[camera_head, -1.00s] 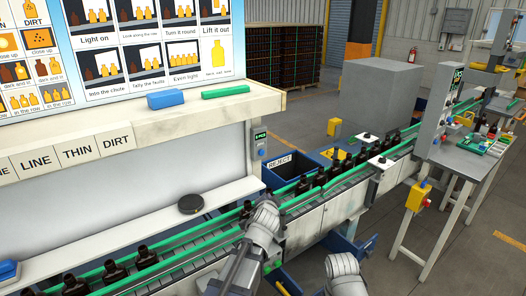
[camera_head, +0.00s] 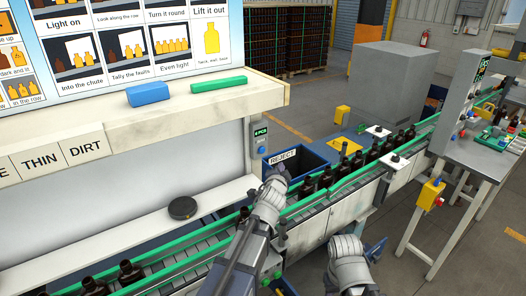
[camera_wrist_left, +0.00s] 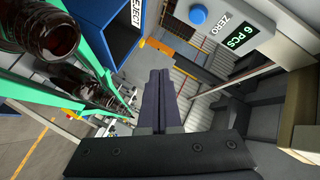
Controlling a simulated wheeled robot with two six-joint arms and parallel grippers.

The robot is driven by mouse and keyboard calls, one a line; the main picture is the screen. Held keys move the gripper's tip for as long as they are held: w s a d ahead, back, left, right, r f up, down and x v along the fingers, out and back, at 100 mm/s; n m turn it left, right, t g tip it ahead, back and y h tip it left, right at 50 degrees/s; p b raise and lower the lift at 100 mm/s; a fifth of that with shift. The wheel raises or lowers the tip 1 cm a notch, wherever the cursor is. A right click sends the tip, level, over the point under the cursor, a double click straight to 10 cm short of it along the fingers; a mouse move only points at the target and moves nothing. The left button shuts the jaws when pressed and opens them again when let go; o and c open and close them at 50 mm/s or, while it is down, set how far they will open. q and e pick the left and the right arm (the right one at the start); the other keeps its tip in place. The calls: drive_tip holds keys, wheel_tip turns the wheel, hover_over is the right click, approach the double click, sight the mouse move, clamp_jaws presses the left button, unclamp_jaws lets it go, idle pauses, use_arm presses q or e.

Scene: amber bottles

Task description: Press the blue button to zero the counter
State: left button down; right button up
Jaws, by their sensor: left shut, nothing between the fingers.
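The blue button (camera_head: 261,150) is on the front of a grey counter box (camera_head: 253,138) at the right end of the white bench, below a lit PCS display (camera_head: 261,132). In the left wrist view the round blue button (camera_wrist_left: 198,15) is at the top, beside a ZERO label and the display (camera_wrist_left: 239,37). My left gripper (camera_head: 280,171) is shut and empty, below and right of the button in the head view and apart from it. Its fingers (camera_wrist_left: 158,76) show together in the wrist view. My right arm shows at the bottom; its gripper cannot be made out.
A conveyor with green rails (camera_head: 315,196) carries several dark bottles just below my left gripper. A blue REJECT bin (camera_head: 300,166) stands behind it and also shows in the wrist view (camera_wrist_left: 122,30). A dark round disc (camera_head: 182,208) lies on the bench's lower ledge.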

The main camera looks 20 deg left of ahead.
use_arm(q)
drive_tip(key=w+a, duration=0.5)
drive_tip(key=a, duration=0.2)
idle(0.3)
drive_tip(key=shift+w, duration=0.2)
idle(1.8)
drive_tip(key=shift+w+a, duration=0.15)
drive_tip(key=shift+a, duration=0.1)
drive_tip(key=shift+w+a, duration=0.3)
drive_tip(key=shift+a, duration=0.1)
idle(0.9)
drive_tip(key=shift+s+d, duration=0.55)
drive_tip(key=shift+d, duration=0.15)
idle(0.3)
drive_tip(key=shift+s+d, duration=0.8)
drive_tip(key=shift+d, duration=0.2)
drive_tip(key=shift+s+d, duration=0.75)
drive_tip(key=shift+d, duration=0.25)
